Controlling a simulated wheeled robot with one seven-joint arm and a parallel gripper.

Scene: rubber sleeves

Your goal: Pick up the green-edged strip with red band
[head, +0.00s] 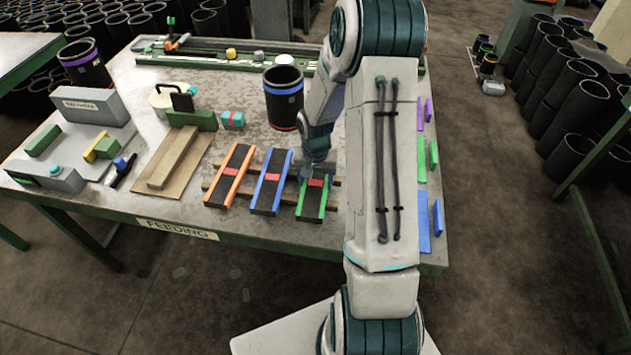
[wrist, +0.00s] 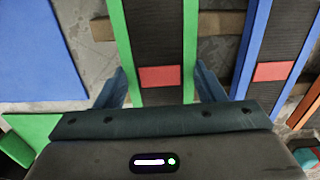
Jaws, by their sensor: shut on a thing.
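The green-edged strip (head: 311,203) is black with green sides and a red band (head: 315,183). It lies on wooden slats at the right end of a row of three strips. In the wrist view the strip (wrist: 160,38) runs up the middle, with its red band (wrist: 160,77) in front of my gripper. My gripper (wrist: 162,88) is shut on this strip, with one blue-grey finger against each green edge. In the head view my gripper (head: 314,172) is over the strip and partly hidden by my arm. The strip appears still level with its neighbours.
A blue-edged strip (head: 271,183) and an orange-edged strip (head: 231,177) lie just to the left on the slats (head: 209,189). A black cylinder with a blue ring (head: 284,102) stands behind them. Blue (head: 424,222), green and purple pieces lie at the right table edge.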

